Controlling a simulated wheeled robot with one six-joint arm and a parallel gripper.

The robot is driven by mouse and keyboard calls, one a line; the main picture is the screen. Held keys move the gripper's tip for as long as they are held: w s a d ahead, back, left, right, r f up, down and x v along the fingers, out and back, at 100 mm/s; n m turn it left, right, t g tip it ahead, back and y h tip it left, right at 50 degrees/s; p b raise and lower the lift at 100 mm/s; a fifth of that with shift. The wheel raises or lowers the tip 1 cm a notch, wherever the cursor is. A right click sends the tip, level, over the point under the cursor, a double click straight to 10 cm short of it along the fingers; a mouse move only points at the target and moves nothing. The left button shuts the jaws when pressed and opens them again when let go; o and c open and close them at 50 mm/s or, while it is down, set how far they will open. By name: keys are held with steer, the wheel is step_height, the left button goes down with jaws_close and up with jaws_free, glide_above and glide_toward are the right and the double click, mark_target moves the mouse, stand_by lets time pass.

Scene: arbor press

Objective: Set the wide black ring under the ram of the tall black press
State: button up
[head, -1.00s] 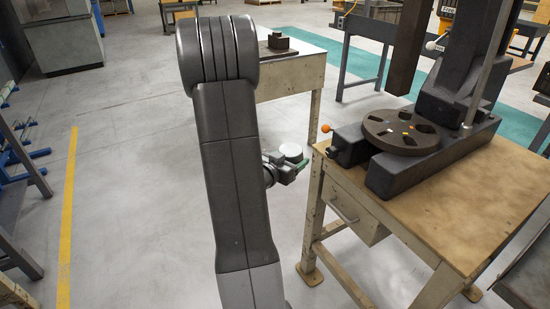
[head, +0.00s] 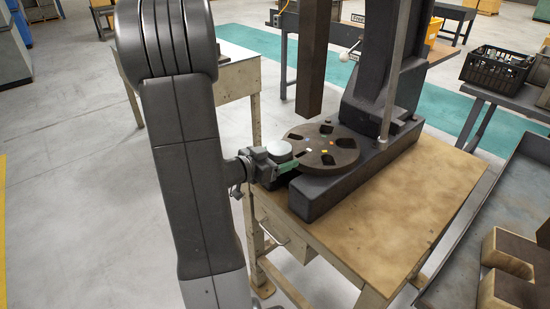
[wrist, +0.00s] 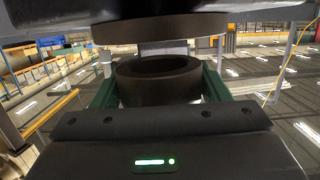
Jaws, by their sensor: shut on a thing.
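My gripper (head: 290,166) is at the left edge of the press's round plate in the head view. Its green fingers are shut on the wide black ring (wrist: 160,92), which sits between them in the wrist view with its opening showing. I cannot make out the ring in the head view. The tall black press (head: 372,85) stands on the wooden-topped table. Its square ram (head: 312,60) hangs above the slotted dark plate (head: 335,150), with a gap between. A dark curved edge (wrist: 160,28), probably the plate, crosses the top of the wrist view.
The wooden tabletop (head: 400,220) is bare in front of the press. A slim rod (head: 393,75) rises beside the press. A black crate (head: 497,66) and a grey tray with brown blocks (head: 510,250) lie to the right. A pale table (head: 240,70) stands behind my arm.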

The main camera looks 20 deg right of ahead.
mark_target(270, 156)
steer(key=shift+r+b+x, duration=0.2)
steer(key=shift+r+x, duration=0.15)
steer(key=shift+x, duration=1.35)
steer(key=shift+r+b+x, duration=0.15)
steer(key=shift+r+x, duration=0.15)
steer(key=shift+x, duration=1.4)
steer(key=shift+r+b+x, duration=0.2)
steer(key=shift+r+x, duration=0.15)
steer(key=shift+x, duration=1.35)
steer(key=shift+w+d, duration=0.1)
steer(key=shift+d, duration=0.05)
steer(key=shift+f+b, duration=0.3)
steer(key=shift+f, duration=0.3)
steer(key=o, duration=1.4)
steer(key=shift+f, duration=0.1)
steer(key=v, duration=1.4)
steer(key=shift+b, duration=0.4)
steer(key=shift+d, duration=0.1)
